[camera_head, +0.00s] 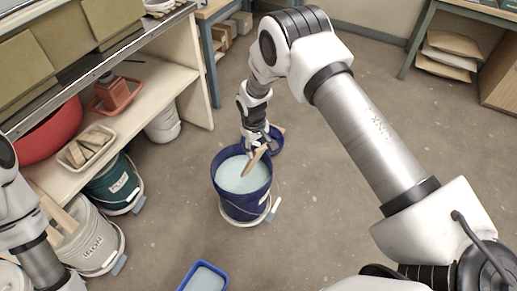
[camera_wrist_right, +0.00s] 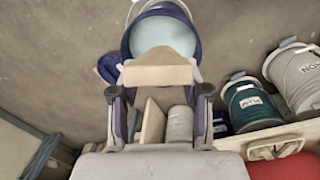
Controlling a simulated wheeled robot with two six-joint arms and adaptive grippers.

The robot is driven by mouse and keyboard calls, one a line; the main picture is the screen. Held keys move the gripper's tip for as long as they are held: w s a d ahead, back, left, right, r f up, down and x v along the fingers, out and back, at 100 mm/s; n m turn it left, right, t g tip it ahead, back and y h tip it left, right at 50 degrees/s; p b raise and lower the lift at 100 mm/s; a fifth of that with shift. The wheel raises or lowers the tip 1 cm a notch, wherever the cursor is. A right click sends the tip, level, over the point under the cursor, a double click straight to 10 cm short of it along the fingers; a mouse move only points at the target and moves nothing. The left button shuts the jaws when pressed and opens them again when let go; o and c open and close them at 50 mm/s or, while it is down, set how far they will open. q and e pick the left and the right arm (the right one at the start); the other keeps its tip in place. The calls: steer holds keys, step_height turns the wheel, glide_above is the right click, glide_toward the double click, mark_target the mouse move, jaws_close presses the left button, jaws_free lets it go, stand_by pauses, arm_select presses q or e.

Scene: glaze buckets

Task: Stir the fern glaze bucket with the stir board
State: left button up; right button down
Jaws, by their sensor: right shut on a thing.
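A dark blue bucket (camera_head: 244,205) stands on the floor, filled with pale blue glaze (camera_head: 240,178); I cannot read its label, so I cannot tell whether it is the fern one. My right gripper (camera_head: 257,146) is above the bucket's far rim, shut on the wooden stir board (camera_head: 254,163). The board is tilted, its lower end at or in the glaze. In the right wrist view the board (camera_wrist_right: 157,76) lies across the fingers (camera_wrist_right: 160,100), with the bucket (camera_wrist_right: 127,40) beyond. My left gripper is out of view; only its arm shows at the left edge.
A teal bucket (camera_head: 113,185) and a pale grey bucket (camera_head: 87,240) stand by the shelf at left. A round blue item (camera_head: 276,139) is just behind the blue bucket. A blue tray (camera_head: 180,287) is at the front. Floor right of the bucket is clear.

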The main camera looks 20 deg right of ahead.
steer(key=w+f+b, duration=0.2)
steer(key=f+b, duration=0.3)
steer(key=w+f+b, duration=0.2)
steer(key=f+b, duration=0.4)
steer(key=w+f+b, duration=0.2)
steer(key=f+b, duration=0.3)
steer(key=b, duration=0.1)
steer(key=shift+w+a+f, duration=0.2)
steer(key=shift+w+f, duration=0.1)
steer(key=shift+w, duration=0.05)
steer(key=shift+w+f+b, duration=0.25)
steer(key=shift+b, duration=0.25)
